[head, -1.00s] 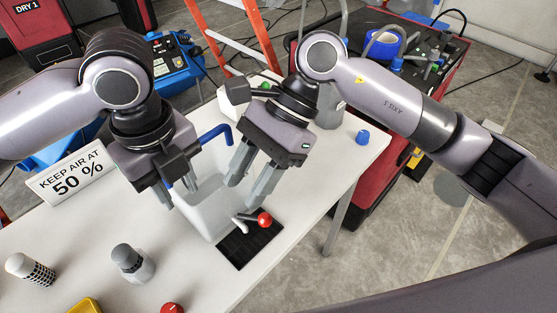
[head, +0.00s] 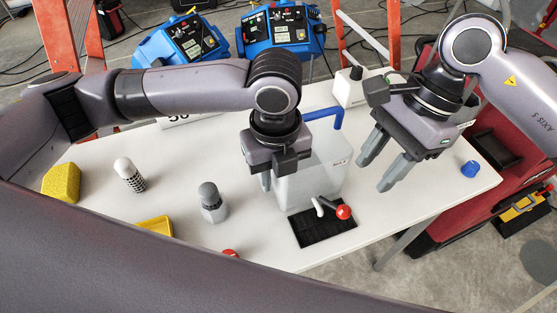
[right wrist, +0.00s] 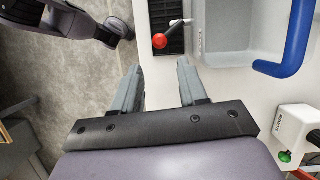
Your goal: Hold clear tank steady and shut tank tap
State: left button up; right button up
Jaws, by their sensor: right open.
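The clear tank (head: 312,178) stands upright on the white table, with a blue pipe (head: 326,113) at its top rim. Its tap, a red-ball lever (head: 344,212) beside a white spout (head: 318,207), is low on the near side, above a black mat (head: 312,234). My left gripper (head: 268,178) is at the tank's left side; its grip is hidden. My right gripper (head: 378,166) is open and empty, to the right of the tank, apart from it. In the right wrist view, the red ball (right wrist: 160,40) is ahead of the open fingers (right wrist: 157,70) and the tank (right wrist: 228,40) is to the right.
A white box (head: 350,88) stands behind the tank and a blue cap (head: 470,169) lies at the right. Bottles (head: 213,203), a yellow sponge (head: 61,182) and a yellow tray (head: 157,226) are at the left.

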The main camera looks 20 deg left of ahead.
pick_arm(q)
jog(key=shift+f, duration=0.1)
grip_shut()
pick_arm(e)
grip_shut()
jog(key=w+d+f+m+g+y, duration=0.1)
jog(key=w+d+f+y, duration=0.1)
jog(key=d, duration=0.4)
jog(key=w+d+f+m+g+y, duration=0.1)
jog(key=w+d+f+y, duration=0.1)
jog(key=d+y, duration=0.2)
jog(key=shift+w+d+f+m+y, duration=0.3)
jog(key=shift+w+d+m, duration=0.1)
jog(key=shift+d, duration=0.45)
